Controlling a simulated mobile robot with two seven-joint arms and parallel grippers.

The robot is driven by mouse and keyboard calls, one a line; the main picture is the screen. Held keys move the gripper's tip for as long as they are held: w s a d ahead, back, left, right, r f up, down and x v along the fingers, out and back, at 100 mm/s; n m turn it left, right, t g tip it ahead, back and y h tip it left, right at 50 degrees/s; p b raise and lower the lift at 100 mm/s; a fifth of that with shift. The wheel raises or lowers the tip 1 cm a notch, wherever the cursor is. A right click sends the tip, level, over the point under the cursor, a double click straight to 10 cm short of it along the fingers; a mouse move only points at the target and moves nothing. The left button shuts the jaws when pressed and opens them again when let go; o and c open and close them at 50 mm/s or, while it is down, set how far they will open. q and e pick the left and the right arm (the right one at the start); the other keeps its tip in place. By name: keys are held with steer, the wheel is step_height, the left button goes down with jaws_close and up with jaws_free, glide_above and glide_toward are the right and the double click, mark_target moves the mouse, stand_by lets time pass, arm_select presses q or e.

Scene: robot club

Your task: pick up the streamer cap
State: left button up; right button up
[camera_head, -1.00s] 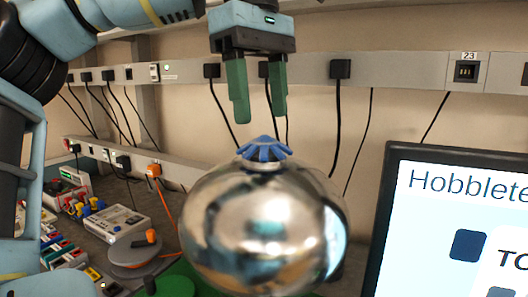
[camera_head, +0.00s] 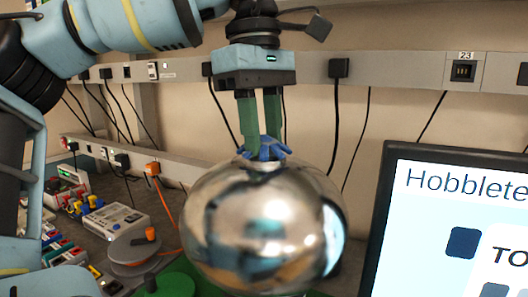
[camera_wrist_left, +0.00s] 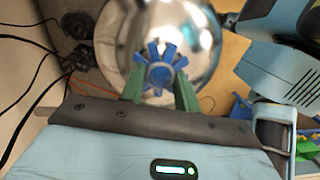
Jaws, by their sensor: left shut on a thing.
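The streamer cap (camera_head: 265,150) is a blue ribbed piece on top of a shiny silver sphere (camera_head: 262,225). In the left wrist view the cap (camera_wrist_left: 159,66) shows as a blue star shape with a round centre, against the sphere (camera_wrist_left: 140,20). My left gripper (camera_head: 262,142) points down from above, its two green fingers shut on the cap. The fingers also show in the left wrist view (camera_wrist_left: 160,88), one on each side of the cap. The cap appears to be still seated on the sphere. My right gripper is not in view.
A monitor (camera_head: 455,230) stands close at the right. An orange-knobbed grey spool (camera_head: 143,250) and a grey box with a display (camera_head: 120,220) are on the bench at the left. Cables hang from the wall rail (camera_head: 405,72) behind.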

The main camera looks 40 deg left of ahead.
mark_target(265, 142)
arm_select(q)
steer(key=shift+r, duration=0.1)
steer(key=shift+c, duration=0.2)
